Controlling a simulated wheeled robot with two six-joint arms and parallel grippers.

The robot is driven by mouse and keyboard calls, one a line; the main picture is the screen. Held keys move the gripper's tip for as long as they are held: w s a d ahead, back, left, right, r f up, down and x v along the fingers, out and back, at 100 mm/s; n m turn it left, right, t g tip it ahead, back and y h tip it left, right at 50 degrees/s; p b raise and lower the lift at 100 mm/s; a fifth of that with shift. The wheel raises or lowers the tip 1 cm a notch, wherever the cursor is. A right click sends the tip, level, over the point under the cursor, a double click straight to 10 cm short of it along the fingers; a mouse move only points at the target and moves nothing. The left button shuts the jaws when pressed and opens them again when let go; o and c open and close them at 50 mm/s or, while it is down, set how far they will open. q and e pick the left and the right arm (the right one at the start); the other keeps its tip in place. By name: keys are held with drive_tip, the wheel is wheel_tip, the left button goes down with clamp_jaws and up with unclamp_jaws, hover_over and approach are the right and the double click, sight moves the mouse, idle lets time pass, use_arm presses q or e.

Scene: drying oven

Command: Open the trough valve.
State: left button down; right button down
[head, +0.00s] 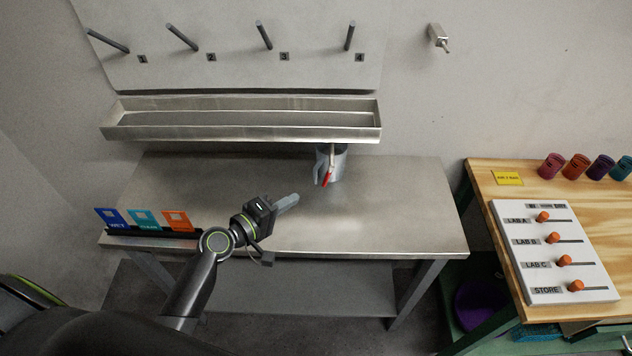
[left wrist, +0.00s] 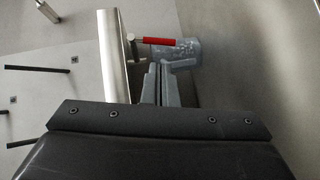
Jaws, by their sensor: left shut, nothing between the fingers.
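The trough (head: 240,133) is a long metal tray on the wall above the steel table. The trough valve has a red handle (head: 328,178) that hangs below the trough's right end, in front of a grey-blue container (head: 339,163) on the table. In the left wrist view the red handle (left wrist: 159,41) lies crosswise over the container (left wrist: 183,55), beside the trough (left wrist: 113,60). My left gripper (head: 296,199) is shut and empty, to the left of the handle and apart from it in the head view. Its fingers (left wrist: 159,70) appear just below the handle in the wrist view. My right gripper is not in view.
Several numbered pegs (head: 265,36) stick out above the trough. Coloured cards stand in a black holder (head: 150,232) at the table's front left. A wooden table (head: 480,175) with a slider panel (head: 552,262) stands to the right. The steel table's right part (head: 420,220) is clear.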

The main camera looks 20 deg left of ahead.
sight(325, 181)
use_arm(q)
drive_tip(key=p+x, duration=0.1)
drive_tip(key=x, duration=0.8)
drive_tip(key=shift+f+p, duration=0.15)
drive_tip(key=shift+p, duration=0.25)
drive_tip(key=shift+f, duration=0.1)
drive_tip(key=n+b, duration=0.1)
drive_tip(key=b, duration=0.3)
drive_tip(key=d+n+t+h+b, duration=0.1)
drive_tip(key=b, duration=0.4)
drive_tip(key=shift+w+d+t, duration=0.2)
drive_tip(key=shift+w+t, duration=0.1)
drive_tip(key=shift+w, duration=0.1)
